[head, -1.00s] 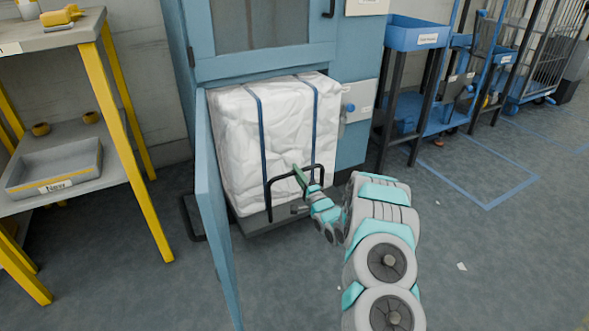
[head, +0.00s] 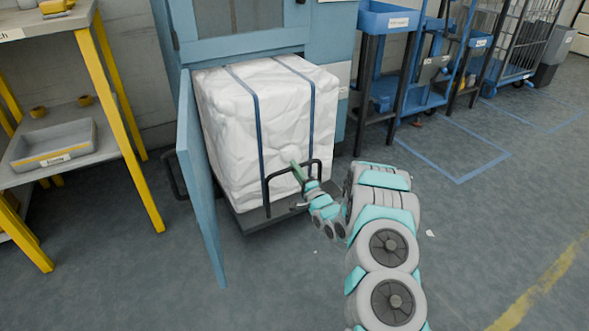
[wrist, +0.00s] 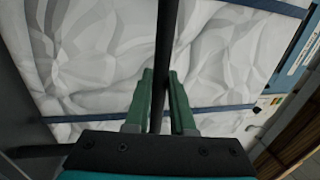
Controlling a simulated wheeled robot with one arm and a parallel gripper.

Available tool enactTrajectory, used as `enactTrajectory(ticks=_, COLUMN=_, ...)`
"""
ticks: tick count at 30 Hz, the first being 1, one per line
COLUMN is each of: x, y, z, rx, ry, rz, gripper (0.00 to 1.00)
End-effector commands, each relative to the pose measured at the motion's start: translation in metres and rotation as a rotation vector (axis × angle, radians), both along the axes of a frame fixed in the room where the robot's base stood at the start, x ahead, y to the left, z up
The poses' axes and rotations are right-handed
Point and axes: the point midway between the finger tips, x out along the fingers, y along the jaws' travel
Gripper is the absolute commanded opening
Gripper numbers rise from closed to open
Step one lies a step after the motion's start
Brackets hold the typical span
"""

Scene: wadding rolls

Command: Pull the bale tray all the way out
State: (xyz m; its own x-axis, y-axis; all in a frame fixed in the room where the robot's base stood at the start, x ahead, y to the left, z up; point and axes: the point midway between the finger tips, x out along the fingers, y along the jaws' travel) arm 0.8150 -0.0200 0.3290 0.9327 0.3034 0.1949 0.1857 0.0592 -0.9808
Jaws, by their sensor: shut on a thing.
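The bale tray (head: 247,222) is a dark, flat platform low at the front of the blue baling press (head: 250,45). It sticks out of the press opening with a white strapped bale (head: 230,140) on it. A black bar handle (head: 267,190) stands at the tray's front edge. My gripper (head: 296,172) is shut on this handle, near the middle of its top bar. In the wrist view the green fingers (wrist: 161,105) close on both sides of the black bar (wrist: 166,50), with the white bale behind. The rear of the tray is hidden by the bale.
The press's blue door (head: 200,190) stands open just left of the tray. A yellow-legged workbench (head: 120,130) with a grey bin (head: 52,145) is at the left. Blue carts (head: 385,80) stand at the right. The floor in front and to the right is clear.

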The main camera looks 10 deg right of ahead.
Motion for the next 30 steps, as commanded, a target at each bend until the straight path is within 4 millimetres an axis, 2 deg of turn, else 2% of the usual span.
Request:
enactTrajectory(ticks=4, x=-0.001, y=-0.001, z=-0.001, rx=0.002, ry=0.002, rz=-0.002, gripper=0.00)
enactTrajectory(ticks=5, x=-0.001, y=-0.001, z=-0.001, rx=0.002, ry=0.002, rz=-0.002, gripper=0.25)
enactTrajectory(ticks=12, x=0.000, y=-0.001, z=0.000, rx=0.002, ry=0.002, rz=-0.001, gripper=0.52)
enactTrajectory(ticks=22, x=-0.004, y=-0.002, z=-0.002, rx=0.001, ry=0.003, rz=-0.001, gripper=0.52)
enactTrajectory(ticks=30, x=-0.041, y=-0.016, z=-0.009, rx=0.003, ry=0.004, rz=-0.003, gripper=0.52)
